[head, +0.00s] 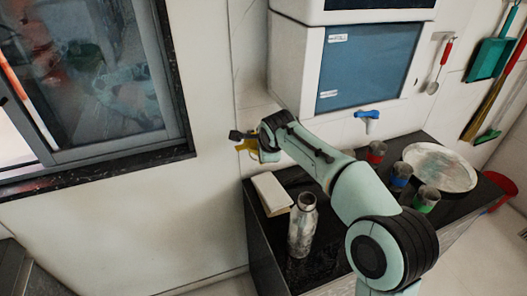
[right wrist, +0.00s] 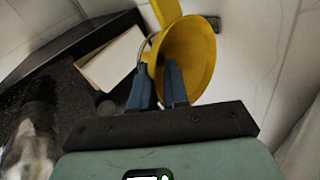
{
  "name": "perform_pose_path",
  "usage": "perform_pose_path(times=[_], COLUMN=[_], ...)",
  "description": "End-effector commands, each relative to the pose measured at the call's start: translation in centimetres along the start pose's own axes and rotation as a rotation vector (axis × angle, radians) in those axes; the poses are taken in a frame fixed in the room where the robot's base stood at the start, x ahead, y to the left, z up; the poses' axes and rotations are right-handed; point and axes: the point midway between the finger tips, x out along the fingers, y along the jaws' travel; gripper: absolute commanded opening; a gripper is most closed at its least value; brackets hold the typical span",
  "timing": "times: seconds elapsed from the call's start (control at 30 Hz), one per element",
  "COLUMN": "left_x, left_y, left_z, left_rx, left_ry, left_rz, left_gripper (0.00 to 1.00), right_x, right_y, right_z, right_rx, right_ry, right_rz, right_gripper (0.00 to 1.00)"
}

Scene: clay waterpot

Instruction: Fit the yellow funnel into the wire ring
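The yellow funnel (right wrist: 197,62) fills the upper middle of the right wrist view, its wide mouth facing my camera. In the head view only a small yellow part of it (head: 246,146) shows beside my wrist, near the wall. A thin grey arc, apparently the wire ring (right wrist: 144,46), curves along the funnel's left side; I cannot tell whether the funnel sits inside it. My right gripper (right wrist: 155,72) has one blue finger in the funnel's mouth and the other outside its rim. Whether they pinch the wall is unclear. My left gripper is out of view.
A metal bottle (head: 303,222) and a pale block (head: 272,193) stand on the black counter (head: 330,253). Several colour-banded cups and a round plate (head: 440,167) are to the right. A white cabinet with a blue tap (head: 367,115) is behind. A window is at left.

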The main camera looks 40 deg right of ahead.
Motion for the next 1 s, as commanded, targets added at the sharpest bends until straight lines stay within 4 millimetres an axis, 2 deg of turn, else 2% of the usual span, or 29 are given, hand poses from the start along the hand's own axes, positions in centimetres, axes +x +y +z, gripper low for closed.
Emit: perform_pose_path(times=[0.03,0.37,0.53,0.67,1.0], left_x=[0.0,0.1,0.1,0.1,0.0], left_y=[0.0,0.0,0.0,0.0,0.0], left_z=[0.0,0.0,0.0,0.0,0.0], left_rx=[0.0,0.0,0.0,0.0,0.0], left_ry=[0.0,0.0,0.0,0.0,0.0], left_rz=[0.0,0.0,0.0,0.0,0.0], left_gripper=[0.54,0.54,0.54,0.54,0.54], right_x=[0.6,0.7,-0.4,-2.8,-10.5], right_y=[1.0,1.1,1.0,0.7,0.1], right_z=[0.0,0.1,0.2,0.2,0.1], right_rx=[-0.001,0.0,0.0,0.0,0.002], right_ry=[0.008,0.008,0.003,-0.001,-0.002], right_rz=[0.032,0.036,0.032,0.023,0.004], right_gripper=[0.38,0.38,0.38,0.38,0.38])
